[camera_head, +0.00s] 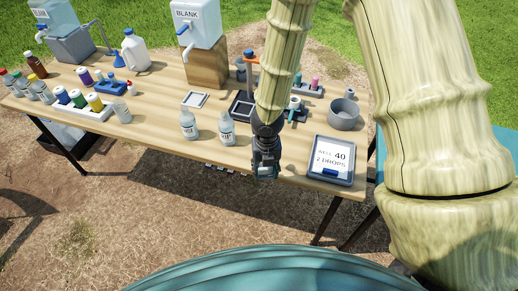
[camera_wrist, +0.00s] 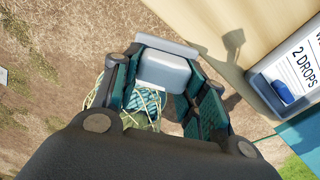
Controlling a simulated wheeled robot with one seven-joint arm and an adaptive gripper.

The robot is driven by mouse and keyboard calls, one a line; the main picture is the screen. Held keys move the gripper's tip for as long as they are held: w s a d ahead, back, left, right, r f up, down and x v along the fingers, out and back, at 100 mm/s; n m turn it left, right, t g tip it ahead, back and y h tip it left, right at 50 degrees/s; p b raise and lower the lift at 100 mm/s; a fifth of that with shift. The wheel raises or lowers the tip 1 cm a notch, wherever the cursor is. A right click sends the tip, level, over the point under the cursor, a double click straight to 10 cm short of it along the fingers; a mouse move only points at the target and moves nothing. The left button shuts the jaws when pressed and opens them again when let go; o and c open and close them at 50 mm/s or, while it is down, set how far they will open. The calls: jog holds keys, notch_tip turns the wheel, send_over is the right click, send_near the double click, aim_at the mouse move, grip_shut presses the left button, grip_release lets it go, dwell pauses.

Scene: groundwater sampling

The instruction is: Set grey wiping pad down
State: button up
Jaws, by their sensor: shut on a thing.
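My gripper (camera_head: 266,174) hangs at the front edge of the table (camera_head: 155,138), left of the framed sign. In the wrist view my gripper (camera_wrist: 163,100) is shut on the grey wiping pad (camera_wrist: 163,70), a light grey block held between the dark fingers. Bare ground shows below the fingers there, and the tabletop (camera_wrist: 210,18) lies to the upper right. The pad cannot be made out in the head view, where the gripper hides it.
A framed sign (camera_head: 333,158) reading "WELL 40 2 DROPS" lies right of my gripper. Two clear bottles (camera_head: 227,129) (camera_head: 188,124) stand to its left. A grey bowl (camera_head: 344,114) and dark tray (camera_head: 243,106) lie behind.

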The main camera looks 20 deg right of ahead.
jog(key=w+p, duration=0.1)
jog(key=w, duration=0.2)
jog(key=w+d+p, duration=0.1)
jog(key=w, duration=0.3)
jog(key=w+f+p, duration=0.1)
jog(key=w, duration=0.3)
jog(key=shift+d+p, duration=0.2)
jog(key=shift+p, duration=0.15)
jog(key=shift+f+p, duration=0.65)
jog(key=shift+f, duration=1.15)
jog(key=shift+f, duration=0.15)
jog(key=o, duration=1)
jog(key=shift+w, duration=0.1)
